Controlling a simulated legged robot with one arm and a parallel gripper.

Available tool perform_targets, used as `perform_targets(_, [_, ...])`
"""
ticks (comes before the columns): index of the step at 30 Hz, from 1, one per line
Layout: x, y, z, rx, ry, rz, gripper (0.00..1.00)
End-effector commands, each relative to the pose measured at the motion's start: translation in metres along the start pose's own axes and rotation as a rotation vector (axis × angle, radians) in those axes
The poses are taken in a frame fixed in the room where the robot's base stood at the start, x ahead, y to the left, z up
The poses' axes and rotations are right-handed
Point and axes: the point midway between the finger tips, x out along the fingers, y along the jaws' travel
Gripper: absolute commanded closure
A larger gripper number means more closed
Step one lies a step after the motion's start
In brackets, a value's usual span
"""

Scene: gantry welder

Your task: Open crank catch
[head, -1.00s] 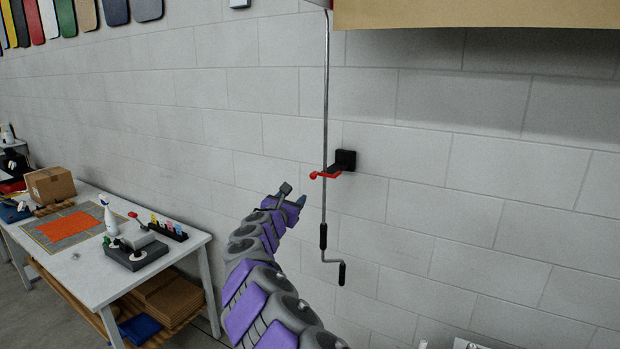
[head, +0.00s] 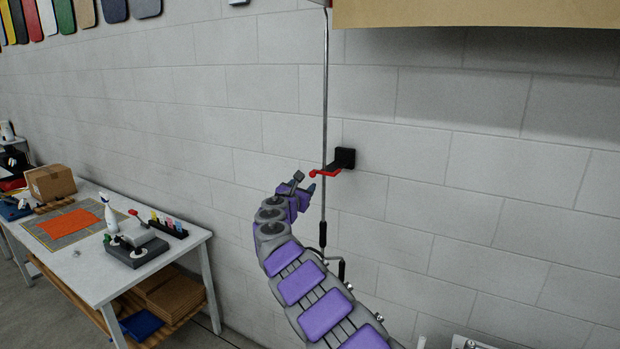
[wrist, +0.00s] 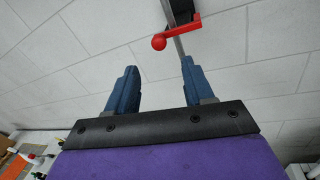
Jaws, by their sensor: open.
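The crank catch is a red lever (head: 327,173) on a black wall block (head: 345,158), with a red ball at its left end. The crank rod (head: 325,95) hangs upright along the wall and passes at the catch. My gripper (head: 305,184) is just below and left of the red ball in the head view. In the wrist view my gripper (wrist: 157,78) has its two blue fingers apart, with nothing between them. The lever's far end is partly hidden.
The wall right of the catch is clear.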

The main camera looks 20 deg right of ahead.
Motion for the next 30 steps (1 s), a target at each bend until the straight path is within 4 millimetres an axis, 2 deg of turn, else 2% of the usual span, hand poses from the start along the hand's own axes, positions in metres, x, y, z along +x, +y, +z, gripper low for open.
perform_targets(3, [0.007, 0.005, 0.001, 0.005, 0.002, 0.008, 0.48])
perform_targets(30, [0.072, 0.004, 0.004, 0.010, 0.002, 0.005, 0.48])
